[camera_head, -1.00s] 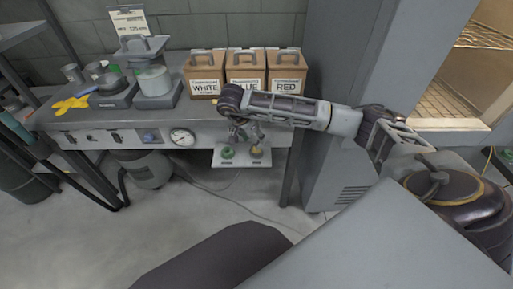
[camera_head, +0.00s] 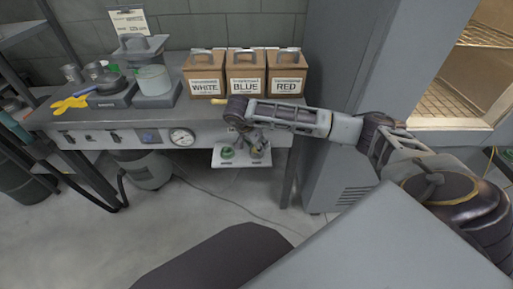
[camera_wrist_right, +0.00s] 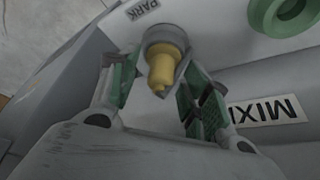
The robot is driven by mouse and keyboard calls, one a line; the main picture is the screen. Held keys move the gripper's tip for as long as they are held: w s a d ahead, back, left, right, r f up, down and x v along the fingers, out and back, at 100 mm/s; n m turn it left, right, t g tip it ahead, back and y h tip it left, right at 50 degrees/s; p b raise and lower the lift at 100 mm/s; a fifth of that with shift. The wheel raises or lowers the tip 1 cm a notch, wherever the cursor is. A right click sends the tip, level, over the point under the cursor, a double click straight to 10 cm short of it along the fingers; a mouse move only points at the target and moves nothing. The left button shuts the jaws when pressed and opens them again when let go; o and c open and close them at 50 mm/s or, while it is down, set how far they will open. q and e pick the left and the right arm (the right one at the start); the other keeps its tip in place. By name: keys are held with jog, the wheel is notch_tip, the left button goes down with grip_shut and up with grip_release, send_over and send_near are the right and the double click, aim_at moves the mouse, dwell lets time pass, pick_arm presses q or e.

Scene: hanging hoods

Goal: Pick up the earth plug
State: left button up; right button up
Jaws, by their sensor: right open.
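A yellow plug (camera_wrist_right: 162,68), which fits the earth plug, sits in a round grey holder beside a "PARK" label in the right wrist view. My right gripper (camera_wrist_right: 160,85) is open around it, with one green-padded finger on each side and gaps to the plug visible. In the head view my right gripper (camera_head: 254,143) is at the small white shelf (camera_head: 232,163) under the bench, over its right part, and mostly hides the plug there. A green ring (camera_wrist_right: 291,12) is on the same panel, near a "MIXI…" label (camera_wrist_right: 264,111). My left gripper is out of view.
The bench (camera_head: 90,117) above the shelf has a front with switches and a gauge (camera_head: 182,137). A grey cabinet (camera_head: 345,60) is to the right. A cable lies on the floor.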

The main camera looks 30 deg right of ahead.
jog(key=shift+c, duration=0.4)
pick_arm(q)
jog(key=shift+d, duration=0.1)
pick_arm(e)
grip_shut()
jog(key=shift+r, duration=0.1)
jog(key=shift+r, duration=0.5)
pick_arm(q)
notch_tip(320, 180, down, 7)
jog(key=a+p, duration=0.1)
jog(key=p, duration=0.2)
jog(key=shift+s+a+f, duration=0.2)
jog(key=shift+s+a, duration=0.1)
pick_arm(e)
notch_tip(320, 180, up, 17)
jog(key=shift+f, duration=0.1)
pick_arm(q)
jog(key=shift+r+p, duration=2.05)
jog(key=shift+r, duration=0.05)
pick_arm(e)
jog(key=shift+r, duration=2.55)
